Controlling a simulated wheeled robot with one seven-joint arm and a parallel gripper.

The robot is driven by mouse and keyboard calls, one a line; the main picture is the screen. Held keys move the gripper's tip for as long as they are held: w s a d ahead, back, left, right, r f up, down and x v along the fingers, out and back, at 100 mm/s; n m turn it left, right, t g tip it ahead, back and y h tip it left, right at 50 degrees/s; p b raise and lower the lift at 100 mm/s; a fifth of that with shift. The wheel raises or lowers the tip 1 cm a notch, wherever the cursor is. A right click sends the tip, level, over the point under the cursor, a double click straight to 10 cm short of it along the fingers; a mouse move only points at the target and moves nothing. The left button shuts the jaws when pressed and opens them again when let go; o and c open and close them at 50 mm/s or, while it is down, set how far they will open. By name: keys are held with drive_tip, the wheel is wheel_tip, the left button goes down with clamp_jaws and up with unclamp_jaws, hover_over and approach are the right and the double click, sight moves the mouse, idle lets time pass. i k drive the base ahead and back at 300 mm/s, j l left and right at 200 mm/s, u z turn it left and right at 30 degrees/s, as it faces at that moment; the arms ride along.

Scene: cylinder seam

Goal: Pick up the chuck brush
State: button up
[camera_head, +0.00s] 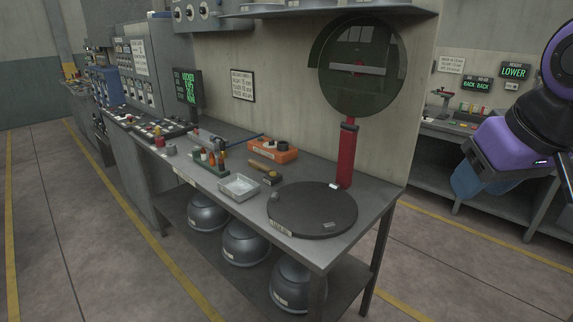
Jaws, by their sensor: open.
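What looks like the chuck brush (262,167) lies on the grey workbench (335,254), behind and left of the round dark plate. It has a yellow-brown handle. A small dark block (272,178) sits at its near right end; I cannot tell if this is its head. Nothing of mine is near it. My purple and black arm (505,145) is at the right edge, off to the right of the bench. The end of my arm with the gripper cannot be made out in this view.
A pale tray (239,187), a green rack (211,165) with small items and an orange box (273,151) crowd the brush. The round plate (312,210) and a red post (347,155) with a dark disc (360,65) stand to the right. Floor in front is clear.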

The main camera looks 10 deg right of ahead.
sight(255, 164)
drive_tip(key=i+j+z, duration=0.15)
drive_tip(key=z, duration=0.15)
drive_tip(key=i+j+z, duration=0.1)
drive_tip(key=j+z, duration=0.15)
drive_tip(key=j, duration=0.15)
drive_tip(key=j+z, duration=0.3)
drive_tip(key=i+j+z, duration=0.25)
drive_tip(key=j, duration=1.05)
drive_tip(key=j+z, duration=0.2)
drive_tip(key=j, duration=1.05)
drive_tip(key=i+j, duration=0.1)
drive_tip(key=j, duration=0.4)
drive_tip(key=i+j, duration=0.1)
drive_tip(key=j, duration=0.35)
drive_tip(key=i+j, duration=0.1)
drive_tip(key=j, duration=0.4)
drive_tip(key=i+j, duration=0.1)
drive_tip(key=j, duration=0.4)
drive_tip(key=i, duration=0.2)
